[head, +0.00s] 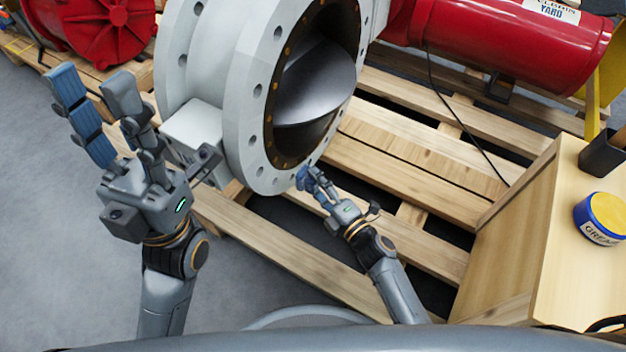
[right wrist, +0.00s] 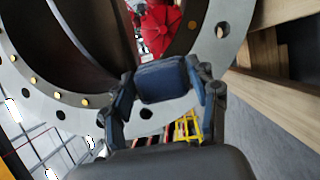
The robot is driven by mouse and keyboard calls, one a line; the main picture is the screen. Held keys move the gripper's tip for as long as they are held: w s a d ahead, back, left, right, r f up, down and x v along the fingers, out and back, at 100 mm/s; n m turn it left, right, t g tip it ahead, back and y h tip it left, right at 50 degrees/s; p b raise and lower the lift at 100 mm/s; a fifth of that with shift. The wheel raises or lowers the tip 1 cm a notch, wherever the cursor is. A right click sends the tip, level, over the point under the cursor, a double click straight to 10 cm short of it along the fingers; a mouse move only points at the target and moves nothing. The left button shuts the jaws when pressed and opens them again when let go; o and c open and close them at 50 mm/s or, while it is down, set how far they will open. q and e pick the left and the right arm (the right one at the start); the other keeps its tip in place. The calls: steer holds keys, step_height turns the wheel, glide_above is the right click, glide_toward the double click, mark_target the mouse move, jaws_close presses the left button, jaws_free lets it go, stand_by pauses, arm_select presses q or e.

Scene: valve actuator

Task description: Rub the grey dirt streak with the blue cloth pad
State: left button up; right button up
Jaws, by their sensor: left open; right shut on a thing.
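The valve's pale grey flange (head: 247,95) faces right in the head view, with a ring of bolt holes around a dark bore and a silver disc (head: 318,88). My right gripper (head: 312,183) is shut on the blue cloth pad (head: 302,177) at the flange's lower edge. In the right wrist view the pad (right wrist: 162,82) sits between the fingers, in front of the flange (right wrist: 68,112). I cannot tell whether it touches the flange. No grey dirt streak can be made out. My left gripper (head: 93,92) is open and empty, left of the valve.
The valve stands on a wooden pallet (head: 400,160) with gaps between its slats. A wooden box (head: 530,225) at right carries a blue and yellow grease tin (head: 601,218) and a dark cup (head: 603,153). A red cylinder (head: 520,38) lies behind. Grey floor is free at lower left.

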steer(key=shift+s+d+p, duration=0.3)
steer(key=shift+s+d, duration=0.1)
steer(key=shift+d, duration=0.25)
steer(key=shift+s+d+p, duration=0.3)
steer(key=shift+s+d, duration=0.1)
steer(key=shift+d, duration=0.2)
